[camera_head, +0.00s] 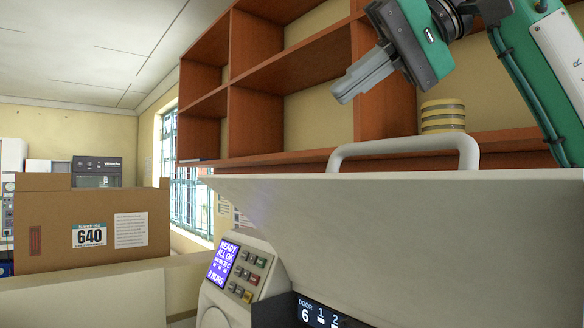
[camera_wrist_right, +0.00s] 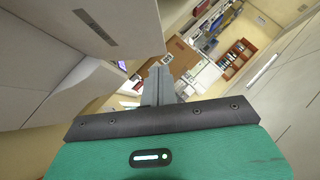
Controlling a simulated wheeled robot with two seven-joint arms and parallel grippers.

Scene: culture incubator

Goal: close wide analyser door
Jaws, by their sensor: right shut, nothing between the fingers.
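The wide analyser door (camera_head: 420,215) is a broad pale grey panel across the right half of the head view. It is tilted up and stands open, with a gap under its left edge. Its grey bar handle (camera_head: 405,147) runs along the top edge. The analyser's control panel (camera_head: 243,272), with a lit screen and coloured buttons, is below left of the door. My right gripper (camera_head: 345,92) is above the handle, apart from it in the picture, shut and empty. Its closed fingers also show in the right wrist view (camera_wrist_right: 160,84). My left gripper is not in view.
A brown cardboard box (camera_head: 60,225) labelled 640 stands at the left. A reddish wooden shelf unit (camera_head: 255,122) is on the wall behind. A yellow banded round object (camera_head: 442,115) sits just behind the handle. Pale boxy surfaces (camera_wrist_right: 55,60) fill the left of the right wrist view.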

